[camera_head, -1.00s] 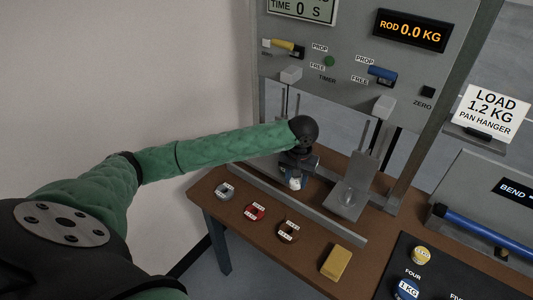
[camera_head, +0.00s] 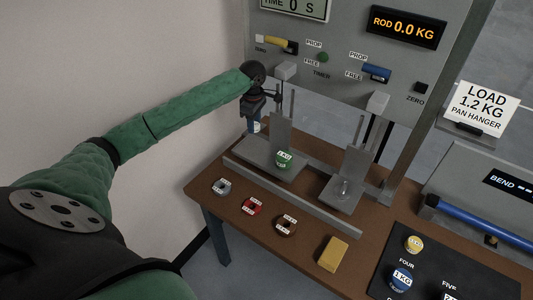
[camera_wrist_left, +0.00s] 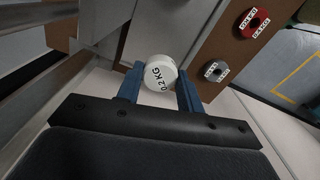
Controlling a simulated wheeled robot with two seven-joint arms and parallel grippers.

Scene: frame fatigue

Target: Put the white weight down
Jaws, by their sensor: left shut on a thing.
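The white weight, marked 0.2 KG, sits between the blue fingers of my left gripper (camera_wrist_left: 158,88) in the left wrist view (camera_wrist_left: 160,72). In the head view only a small part of the white weight (camera_head: 256,127) shows below my left gripper (camera_head: 255,120). A green 1 KG weight (camera_head: 284,158) sits on the left pan. The right pan (camera_head: 341,200) carries no weight. My right gripper is not in view.
A grey rail (camera_head: 290,198) runs along the brown table (camera_head: 225,182). In front of it lie grey (camera_head: 222,187), red (camera_head: 251,206) and brown (camera_head: 287,224) slotted weights and a yellow block (camera_head: 333,254). A black mat (camera_head: 405,250) at right holds more weights.

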